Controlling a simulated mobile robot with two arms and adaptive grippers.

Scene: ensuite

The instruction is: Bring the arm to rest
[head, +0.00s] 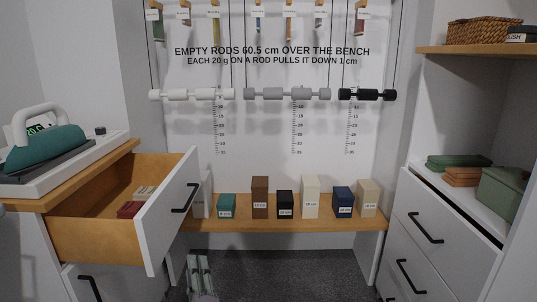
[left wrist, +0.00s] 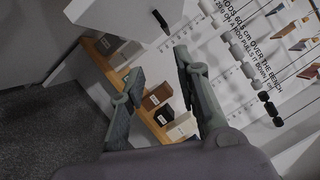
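My left gripper (head: 199,262) is low in the head view, in front of the bench and below its front edge. Its two fingers point up and away from me. In the left wrist view the fingers of this gripper (left wrist: 158,68) stand apart with nothing held between them. The left arm behind the gripper is mostly out of the head view. My right gripper shows in neither view.
An open drawer (head: 165,222) with a black handle juts out left of my gripper. The bench (head: 300,225) carries several labelled blocks. Three rods hang above it, including a grey one (head: 287,93). Drawers (head: 440,232) stand right. The dark floor (head: 290,268) looks clear.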

